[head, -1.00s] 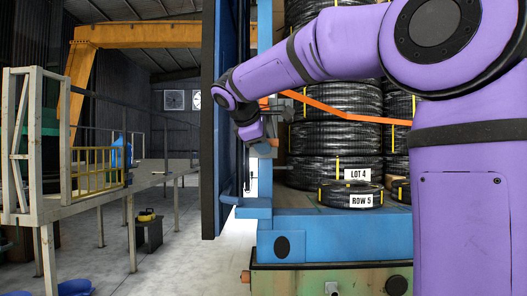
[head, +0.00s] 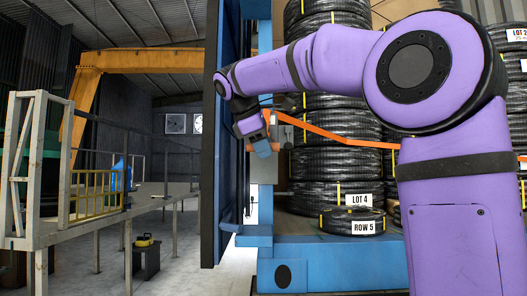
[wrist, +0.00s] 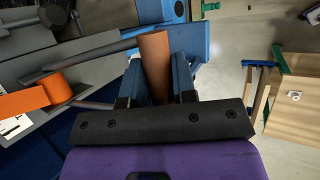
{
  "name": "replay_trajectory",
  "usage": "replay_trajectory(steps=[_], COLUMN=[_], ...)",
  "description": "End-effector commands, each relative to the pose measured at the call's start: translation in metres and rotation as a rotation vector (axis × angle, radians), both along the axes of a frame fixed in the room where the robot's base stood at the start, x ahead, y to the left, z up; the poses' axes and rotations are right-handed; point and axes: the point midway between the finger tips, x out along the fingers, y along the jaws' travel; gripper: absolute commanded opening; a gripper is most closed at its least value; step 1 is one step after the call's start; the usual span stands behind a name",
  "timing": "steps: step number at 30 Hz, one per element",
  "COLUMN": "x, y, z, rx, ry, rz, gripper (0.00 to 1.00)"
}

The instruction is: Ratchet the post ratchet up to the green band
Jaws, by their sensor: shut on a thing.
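The post ratchet (head: 284,131) is a grey metal body on the blue post, with an orange strap (head: 345,137) running right from it across the coils. In the wrist view, its grey metal parts (wrist: 85,62) lie at the left, beside the orange strap (wrist: 30,98). My gripper (head: 264,146) is just left of and slightly below the ratchet in the head view. In the wrist view, its blue fingers (wrist: 157,75) are shut on the orange grip of the ratchet handle (wrist: 154,50). I cannot make out a green band.
Stacked black hose coils (head: 335,165) stand right of the post, with LOT 4 and ROW 5 labels. A tall dark blue panel (head: 222,180) stands close left of my gripper. A railed platform (head: 95,200) is farther left.

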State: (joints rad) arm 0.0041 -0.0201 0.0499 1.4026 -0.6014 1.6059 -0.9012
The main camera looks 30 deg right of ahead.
Motion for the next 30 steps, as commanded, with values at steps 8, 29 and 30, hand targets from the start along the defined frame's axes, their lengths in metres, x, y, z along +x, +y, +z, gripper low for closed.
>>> replay_trajectory(steps=[8, 29, 30], x=[0.000, -0.003, -0.004], y=[0.000, 0.014, 0.018], z=[0.001, 0.021, 0.026], rx=[-0.001, 0.000, 0.000], ry=[-0.003, -0.005, -0.005], rz=[0.001, 0.002, 0.002], gripper=[0.00, 0.51, 0.51])
